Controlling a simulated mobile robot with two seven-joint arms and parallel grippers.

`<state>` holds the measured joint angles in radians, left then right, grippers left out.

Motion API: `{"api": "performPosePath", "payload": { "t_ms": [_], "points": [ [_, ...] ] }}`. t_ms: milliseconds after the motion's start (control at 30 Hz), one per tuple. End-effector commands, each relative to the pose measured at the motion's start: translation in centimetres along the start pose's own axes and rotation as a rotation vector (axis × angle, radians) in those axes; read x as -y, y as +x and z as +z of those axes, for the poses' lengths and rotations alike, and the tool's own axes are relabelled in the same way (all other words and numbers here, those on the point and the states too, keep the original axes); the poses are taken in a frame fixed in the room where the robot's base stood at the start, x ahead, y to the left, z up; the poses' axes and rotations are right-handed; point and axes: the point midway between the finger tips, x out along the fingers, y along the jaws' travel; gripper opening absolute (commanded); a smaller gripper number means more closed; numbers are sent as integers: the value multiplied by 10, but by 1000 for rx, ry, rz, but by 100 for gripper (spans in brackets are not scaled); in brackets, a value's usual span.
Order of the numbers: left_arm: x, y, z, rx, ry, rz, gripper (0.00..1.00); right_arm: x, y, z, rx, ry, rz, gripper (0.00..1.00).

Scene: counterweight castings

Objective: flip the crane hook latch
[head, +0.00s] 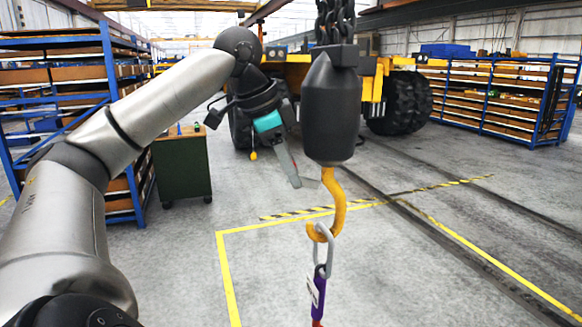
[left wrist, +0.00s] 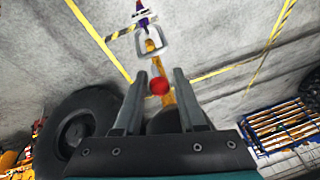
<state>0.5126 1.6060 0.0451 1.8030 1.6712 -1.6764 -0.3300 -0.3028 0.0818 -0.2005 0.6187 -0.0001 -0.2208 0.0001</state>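The yellow crane hook (head: 337,205) hangs below a dark hook block (head: 331,110) on a heavy chain. A grey link (head: 323,250) with a purple sling (head: 318,290) hangs in the hook. My left gripper (head: 294,183) is just left of the hook, pointing down toward it. In the left wrist view its two fingers (left wrist: 159,74) are apart. A round red piece (left wrist: 160,86) shows between them in front of the yellow hook (left wrist: 151,46); contact cannot be told. I cannot make out the latch clearly in the head view. My right gripper is not in view.
A green cabinet (head: 183,165) stands behind my left arm. Blue shelving (head: 500,95) stands at the right, more (head: 106,75) at the left. A yellow vehicle with big black tyres (head: 401,103) is behind the hook. The floor around the hook is clear, with yellow lines.

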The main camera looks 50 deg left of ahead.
Motion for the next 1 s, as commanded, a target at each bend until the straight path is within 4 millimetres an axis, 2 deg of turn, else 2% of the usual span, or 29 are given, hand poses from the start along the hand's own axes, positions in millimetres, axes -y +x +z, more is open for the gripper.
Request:
{"api": "performPosePath", "payload": {
  "t_ms": [33,133,467,567,1000],
  "points": [
    [0,0,0,-1,0,0,47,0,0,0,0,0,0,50],
    [0,0,0,-2,0,-1,56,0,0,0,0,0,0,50],
    [1,-7,-1,-4,0,-3,56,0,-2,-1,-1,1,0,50],
    [1,-21,-1,-4,-1,-4,56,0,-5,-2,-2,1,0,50],
    [1,-122,0,-1,-2,-5,56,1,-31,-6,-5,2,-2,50]
  ]
}}
